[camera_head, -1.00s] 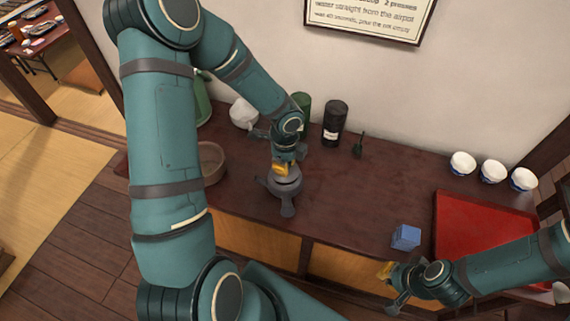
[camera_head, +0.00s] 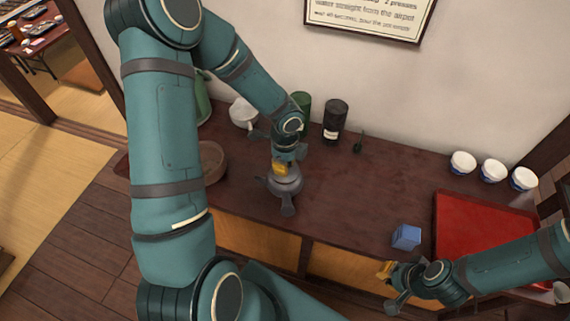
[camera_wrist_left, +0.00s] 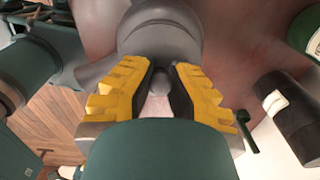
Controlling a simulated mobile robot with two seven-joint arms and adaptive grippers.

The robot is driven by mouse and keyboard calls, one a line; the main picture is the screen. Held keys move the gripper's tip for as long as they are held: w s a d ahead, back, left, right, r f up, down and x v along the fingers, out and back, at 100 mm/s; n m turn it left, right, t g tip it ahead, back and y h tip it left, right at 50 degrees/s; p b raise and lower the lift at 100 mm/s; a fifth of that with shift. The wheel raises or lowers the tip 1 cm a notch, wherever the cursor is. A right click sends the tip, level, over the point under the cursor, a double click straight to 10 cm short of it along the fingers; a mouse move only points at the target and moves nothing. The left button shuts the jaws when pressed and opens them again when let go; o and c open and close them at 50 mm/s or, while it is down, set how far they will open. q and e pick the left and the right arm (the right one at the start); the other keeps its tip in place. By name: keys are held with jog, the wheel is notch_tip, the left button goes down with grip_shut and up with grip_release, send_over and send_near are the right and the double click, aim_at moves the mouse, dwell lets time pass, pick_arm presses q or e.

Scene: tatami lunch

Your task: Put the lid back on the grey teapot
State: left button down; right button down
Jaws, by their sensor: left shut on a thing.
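In the left wrist view, the yellow and black fingers of my left gripper (camera_wrist_left: 161,80) are shut on a small grey knob, the knob of the lid (camera_wrist_left: 160,88). The grey body of the teapot (camera_wrist_left: 160,20) shows behind it. Whether the lid rests fully in the opening is hidden by the fingers. My right gripper (camera_head: 387,272) is low at the counter's front edge, its fingers too small to read.
A blue cube (camera_head: 406,237) and a red tray (camera_head: 480,240) are on the right, with white bowls (camera_head: 491,172) behind. A black canister (camera_head: 335,121), green canister (camera_head: 303,104) and white pot (camera_head: 243,113) stand at the back. A round brown tray (camera_head: 212,162) is left. The counter's middle is clear.

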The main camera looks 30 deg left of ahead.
dwell(0.3)
pick_arm(q)
jog(key=shift+c, duration=2.3)
grip_release()
jog(key=shift+r+p, duration=1.15)
jog(key=shift+r, duration=0.15)
jog(key=shift+r+p, duration=1.95)
jog(key=shift+r, duration=0.3)
pick_arm(e)
notch_tip(320, 180, up, 6)
jog(key=w, duration=0.1)
jog(key=shift+w+d+t, duration=0.2)
jog(key=shift+w+t, duration=0.1)
jog(key=shift+w, duration=0.1)
pick_arm(q)
grip_shut()
